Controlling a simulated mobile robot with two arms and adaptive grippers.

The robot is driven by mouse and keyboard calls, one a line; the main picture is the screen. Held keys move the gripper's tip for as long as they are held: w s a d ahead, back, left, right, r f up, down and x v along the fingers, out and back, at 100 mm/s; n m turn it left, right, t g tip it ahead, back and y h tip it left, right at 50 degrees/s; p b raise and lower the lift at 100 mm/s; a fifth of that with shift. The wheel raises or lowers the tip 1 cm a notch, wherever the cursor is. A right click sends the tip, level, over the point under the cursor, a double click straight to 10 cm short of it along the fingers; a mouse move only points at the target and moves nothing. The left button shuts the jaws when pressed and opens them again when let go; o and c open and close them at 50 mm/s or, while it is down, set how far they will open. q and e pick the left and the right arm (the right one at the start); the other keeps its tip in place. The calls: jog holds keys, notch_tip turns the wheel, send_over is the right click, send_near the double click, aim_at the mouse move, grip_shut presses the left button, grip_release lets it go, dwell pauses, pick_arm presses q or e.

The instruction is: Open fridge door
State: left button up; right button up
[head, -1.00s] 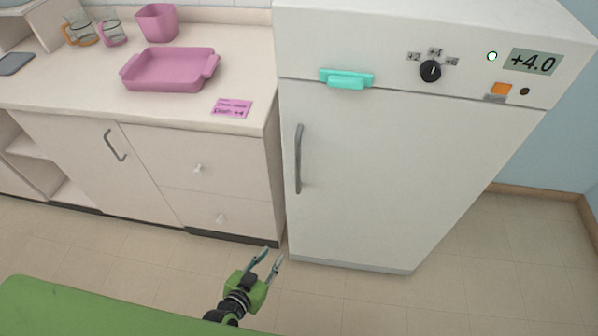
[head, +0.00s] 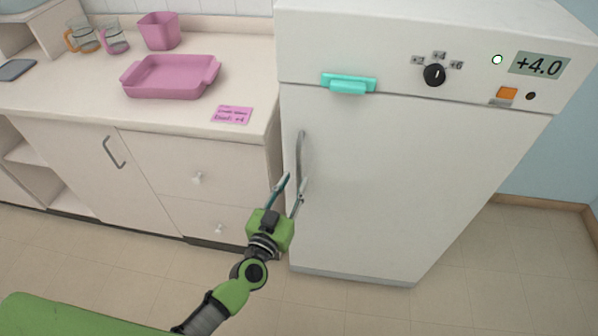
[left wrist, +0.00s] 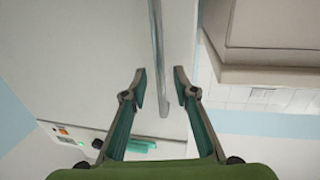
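The white fridge (head: 390,180) stands right of the counter, and its door is shut. The grey vertical door handle (head: 300,155) is near the door's left edge. My left gripper (head: 289,188) is open at the lower end of the handle. In the left wrist view the handle (left wrist: 158,60) runs between the lines of the two open fingers (left wrist: 160,88), its end near the fingertips. I cannot tell whether the fingers touch it. The fridge door (left wrist: 90,50) fills much of that view. My right gripper is not in view.
The counter left holds a pink tray (head: 170,92), a pink bin (head: 158,31) and a pink note (head: 232,115). Floor right of the fridge is clear.

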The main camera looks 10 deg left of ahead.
aim_at(298, 175)
pick_arm(q)
jog(key=shift+w+d, duration=0.25)
jog(key=shift+w, duration=0.85)
jog(key=shift+w+d, duration=0.2)
jog(key=shift+w, duration=0.9)
grip_shut()
jog(key=shift+s, duration=0.1)
